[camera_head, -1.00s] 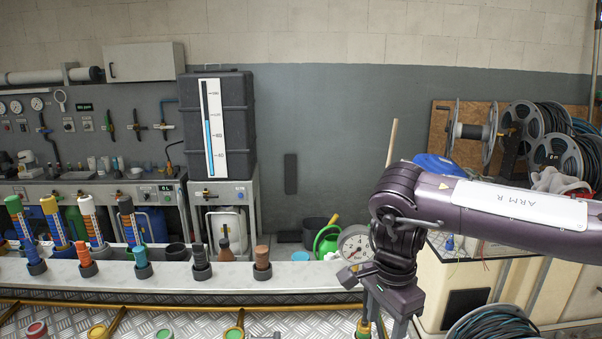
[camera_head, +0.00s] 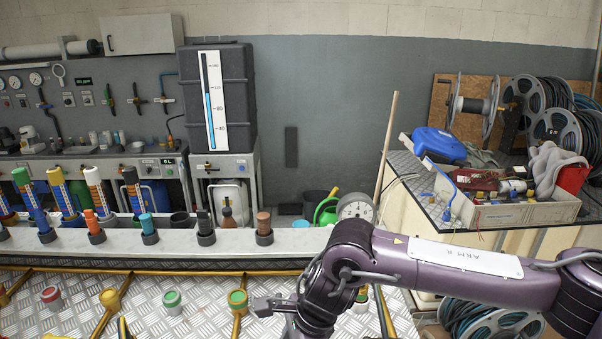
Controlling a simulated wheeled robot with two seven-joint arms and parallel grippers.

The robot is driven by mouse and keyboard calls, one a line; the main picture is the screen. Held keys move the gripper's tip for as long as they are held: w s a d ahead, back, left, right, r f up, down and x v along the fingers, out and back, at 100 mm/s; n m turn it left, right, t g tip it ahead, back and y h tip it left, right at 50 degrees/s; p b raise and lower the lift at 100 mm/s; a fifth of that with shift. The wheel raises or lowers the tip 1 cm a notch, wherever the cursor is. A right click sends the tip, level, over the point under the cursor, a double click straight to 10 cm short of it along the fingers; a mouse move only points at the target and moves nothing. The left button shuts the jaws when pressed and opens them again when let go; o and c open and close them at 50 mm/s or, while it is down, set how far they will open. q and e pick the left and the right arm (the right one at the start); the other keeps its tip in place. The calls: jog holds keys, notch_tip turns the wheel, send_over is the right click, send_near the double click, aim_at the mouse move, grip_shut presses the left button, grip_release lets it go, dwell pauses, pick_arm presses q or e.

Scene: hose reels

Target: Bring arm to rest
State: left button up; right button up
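My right arm (camera_head: 465,262), purple with a white label reading ARM R, comes in from the right at the lower part of the head view. It reaches left to a bent wrist (camera_head: 325,290) above the metal tread-plate surface (camera_head: 210,318). A small grey part (camera_head: 272,306) sticks out left from the wrist. The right gripper's fingertips are below the picture edge, so I cannot see whether they hold anything. My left arm and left gripper are not in view.
A long pale ledge (camera_head: 180,243) holds several coloured cylinders. Small red, yellow and green-topped pots stand on the tread plate. A round dial gauge (camera_head: 357,207) is just behind my wrist. At right, a bench holds a crate (camera_head: 515,214), a blue case (camera_head: 438,145) and hose reels (camera_head: 558,130).

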jog(key=s+a+r+m+t+y, duration=0.1)
jog(key=s+a+r+m+y, duration=0.25)
jog(key=a+m, duration=0.35)
jog(key=s+a+r+m+t+y, duration=0.15)
jog(key=s+a+m+y, duration=0.3)
jog(key=a, duration=0.45)
jog(key=w+d+r+m+t+h, duration=0.25)
jog(key=w+d+m+t, duration=0.4)
jog(key=m, duration=1.15)
jog(key=d+f+m+h, duration=0.3)
jog(key=d+m, duration=0.6)
jog(key=d, duration=0.1)
jog(key=s+d+f+m+g+h, duration=0.3)
jog(key=s+d+f+m, duration=0.4)
jog(key=d, duration=0.4)
jog(key=s+d+f+m+g+h, duration=0.3)
jog(key=s+d+f+m, duration=0.3)
jog(key=d+m, duration=0.4)
notch_tip(320, 180, down, 28)
jog(key=s+r+g, duration=0.1)
jog(key=s+d+f+n+g, duration=0.1)
jog(key=s+d+f, duration=0.2)
jog(key=s+f, duration=1.7)
jog(key=shift+s+d+f+g, duration=0.15)
jog(key=shift+s+f+g, duration=0.05)
jog(key=shift+s+g, duration=0.1)
